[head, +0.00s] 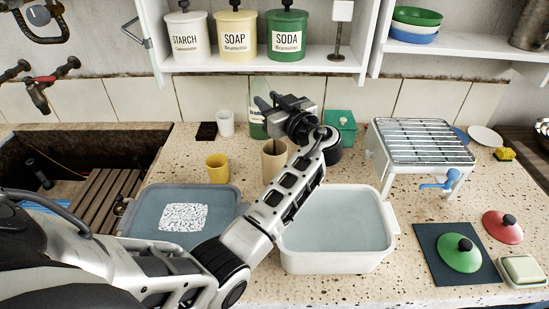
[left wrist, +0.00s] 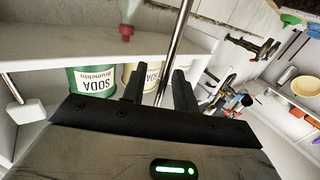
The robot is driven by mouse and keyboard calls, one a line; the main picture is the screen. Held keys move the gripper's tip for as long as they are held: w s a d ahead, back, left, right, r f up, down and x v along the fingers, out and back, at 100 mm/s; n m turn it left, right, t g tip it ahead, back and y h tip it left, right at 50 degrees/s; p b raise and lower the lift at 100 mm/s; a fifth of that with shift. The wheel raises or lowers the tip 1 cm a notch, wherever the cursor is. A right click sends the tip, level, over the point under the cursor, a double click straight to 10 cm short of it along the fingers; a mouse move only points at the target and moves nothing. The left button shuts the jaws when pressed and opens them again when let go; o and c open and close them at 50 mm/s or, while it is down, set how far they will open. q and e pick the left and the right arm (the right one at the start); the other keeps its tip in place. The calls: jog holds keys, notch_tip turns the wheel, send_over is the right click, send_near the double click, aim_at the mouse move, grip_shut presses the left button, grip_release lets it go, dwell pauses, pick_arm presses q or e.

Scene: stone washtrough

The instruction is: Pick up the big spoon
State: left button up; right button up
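My left gripper (head: 267,102) is raised above the back of the counter, near the green bottle (head: 257,122). In the left wrist view a shiny metal rod (left wrist: 178,40) runs between its two fingers (left wrist: 160,85). The rod looks like the big spoon's handle; its bowl is not visible. A gap shows between the rod and the left finger, so the gripper appears open around it. In the head view the spoon cannot be made out behind my gripper and wrist. A brown cup (head: 274,160) stands below the wrist. My right gripper is not in view.
A shelf (head: 310,60) with starch, soap and soda (head: 287,35) canisters hangs behind the gripper. A green box (head: 340,126) and a wire rack (head: 420,140) stand right. A white basin (head: 336,262) and a blue-grey tub (head: 150,235) hold water in front.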

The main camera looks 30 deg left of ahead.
pick_arm(q)
grip_shut()
jog(key=shift+r, duration=0.15)
